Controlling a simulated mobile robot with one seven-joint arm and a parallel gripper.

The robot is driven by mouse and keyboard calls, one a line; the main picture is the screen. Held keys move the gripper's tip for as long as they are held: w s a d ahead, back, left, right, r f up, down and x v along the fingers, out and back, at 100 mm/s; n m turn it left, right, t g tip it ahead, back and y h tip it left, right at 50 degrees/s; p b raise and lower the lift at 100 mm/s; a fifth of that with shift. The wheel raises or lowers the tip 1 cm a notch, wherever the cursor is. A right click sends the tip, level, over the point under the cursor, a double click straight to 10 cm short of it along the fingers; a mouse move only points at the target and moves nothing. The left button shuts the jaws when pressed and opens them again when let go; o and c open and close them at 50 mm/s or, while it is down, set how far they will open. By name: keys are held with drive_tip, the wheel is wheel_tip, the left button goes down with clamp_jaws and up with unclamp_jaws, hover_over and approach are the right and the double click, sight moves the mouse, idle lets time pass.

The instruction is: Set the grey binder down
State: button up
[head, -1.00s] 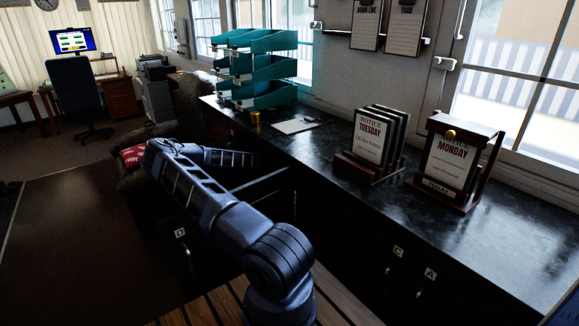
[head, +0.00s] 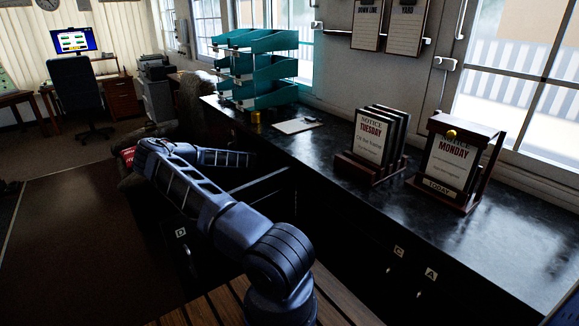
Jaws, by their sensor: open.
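I see no grey binder in the head view. My gripper does not show; only my arm is seen, reaching up and left from the bottom, then bending right at the elbow. The far end of its forearm is by the front edge of the dark worktop (head: 420,225), above what looks like an open drawer (head: 268,181). The inside of the drawer is dark and partly hidden by my arm.
A teal tray rack (head: 262,68), a clipboard (head: 293,126) and a small brass pot (head: 256,117) stand on the worktop's far end. A Tuesday notice rack (head: 369,138) and Monday notice stand (head: 452,160) are nearer. Between these groups the top is clear.

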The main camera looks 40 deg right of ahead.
drive_tip(key=s+a+r+n+g+y, duration=0.1)
drive_tip(key=s+a+r+y, duration=0.35)
drive_tip(key=a, duration=0.45)
drive_tip(key=s+a+r+n+y, duration=0.1)
drive_tip(key=s+a+r+y, duration=0.3)
drive_tip(key=a, duration=0.5)
drive_tip(key=s+a+r+n+t+y, duration=0.1)
drive_tip(key=s+a+r+n+y, duration=0.15)
drive_tip(key=s+a+r, duration=0.4)
drive_tip(key=s+a+r+n+t+y, duration=0.1)
drive_tip(key=s+a+r+n, duration=0.2)
drive_tip(key=a+r, duration=0.55)
drive_tip(key=s+a+r+n+t, duration=0.1)
drive_tip(key=s+a+r+n, duration=0.2)
drive_tip(key=s, duration=0.4)
drive_tip(key=s+a+r+n+t+y, duration=0.1)
drive_tip(key=s+a+r+n, duration=0.3)
drive_tip(key=s+a+r, duration=0.2)
drive_tip(key=s+a+r+n+t, duration=0.1)
drive_tip(key=s+a+r+n, duration=0.2)
drive_tip(key=s, duration=0.6)
wheel_tip(320, 180, up, 2)
drive_tip(key=a, duration=0.2)
drive_tip(key=shift+s+a+t+y, duration=0.3)
drive_tip(key=shift+s+a, duration=0.1)
drive_tip(key=shift+n, duration=0.25)
